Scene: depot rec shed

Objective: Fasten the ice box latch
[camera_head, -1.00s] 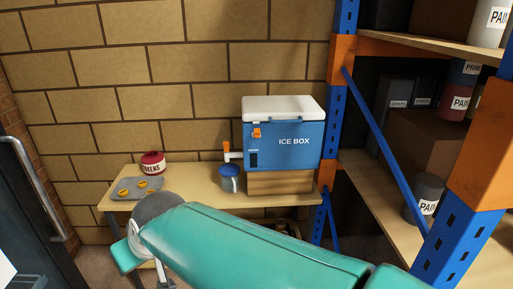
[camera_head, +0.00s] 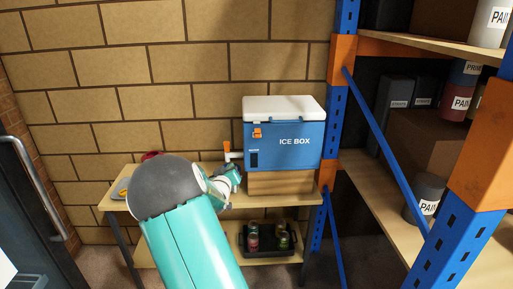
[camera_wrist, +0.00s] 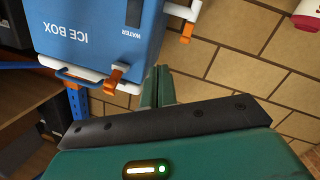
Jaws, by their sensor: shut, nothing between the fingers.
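The blue ice box (camera_head: 296,145) with a white lid (camera_head: 284,106) stands on a wooden block on the bench, against the brick wall. Its orange latch (camera_head: 257,133) is at the left of the front, near the lid edge; I cannot tell whether it is fastened. In the wrist view the box is upside down, with the latch (camera_wrist: 115,77) left of my gripper (camera_wrist: 158,84). The fingers are together, empty and apart from the latch. In the head view my gripper (camera_head: 235,174) is below and left of the latch, before the bench.
An orange-handled tap (camera_head: 227,150) sticks out at the box's left. A red tin (camera_head: 152,155) and tray (camera_head: 118,193) are mostly behind my arm. A dark crate (camera_head: 270,256) of jars sits on the lower shelf. A blue-and-orange rack (camera_head: 337,110) stands close on the right.

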